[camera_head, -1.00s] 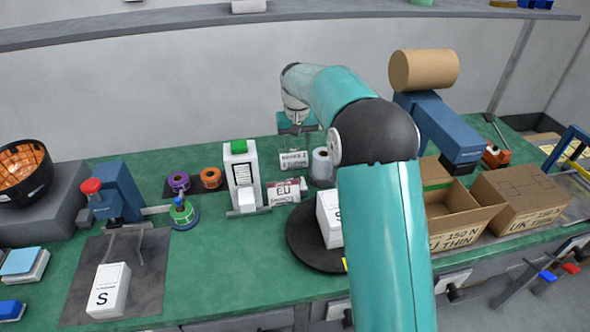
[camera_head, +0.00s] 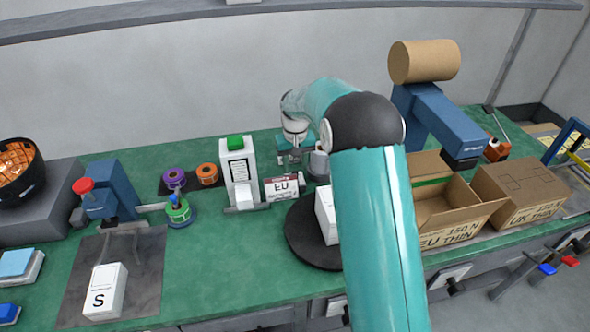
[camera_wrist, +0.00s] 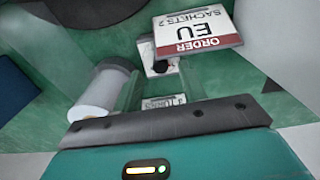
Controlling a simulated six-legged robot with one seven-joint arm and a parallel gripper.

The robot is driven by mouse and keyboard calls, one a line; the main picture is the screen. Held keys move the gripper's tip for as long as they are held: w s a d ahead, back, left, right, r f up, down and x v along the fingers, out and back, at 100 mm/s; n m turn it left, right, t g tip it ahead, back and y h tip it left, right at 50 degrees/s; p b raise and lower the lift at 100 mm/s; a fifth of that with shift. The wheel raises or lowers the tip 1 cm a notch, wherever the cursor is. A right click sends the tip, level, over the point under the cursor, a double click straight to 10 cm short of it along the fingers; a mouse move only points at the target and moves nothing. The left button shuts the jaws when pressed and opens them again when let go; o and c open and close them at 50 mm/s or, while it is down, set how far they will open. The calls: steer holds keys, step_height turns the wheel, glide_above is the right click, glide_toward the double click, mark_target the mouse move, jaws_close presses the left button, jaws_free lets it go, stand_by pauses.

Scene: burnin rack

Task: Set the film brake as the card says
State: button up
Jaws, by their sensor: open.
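The order card (camera_head: 284,187) has a maroon band and reads "EU"; in the wrist view the card (camera_wrist: 197,28) shows upside down with "ORDER" and "SACHETS 2". A pale film roll (camera_head: 319,165) stands right of it, also in the wrist view (camera_wrist: 103,88). A small plate with a black knob (camera_wrist: 160,64) is beyond my fingers; I cannot tell if it is the brake. A small label (camera_wrist: 163,102), partly hidden, seems to read "TURNS". My gripper (camera_head: 295,155) is open over the bench near the roll; its fingers (camera_wrist: 160,82) hold nothing visible.
A black turntable (camera_head: 305,250) with a white carton (camera_head: 326,215) sits in front, partly behind my arm. A white stand (camera_head: 239,170) is left of the card.

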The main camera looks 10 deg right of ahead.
mark_target(295, 172)
steer(key=shift+w+f, duration=0.15)
steer(key=shift+f, duration=1.45)
jaws_close()
steer(key=shift+m, duration=2.2)
jaws_free()
steer(key=shift+r, duration=0.1)
step_height(295, 172, up, 14)
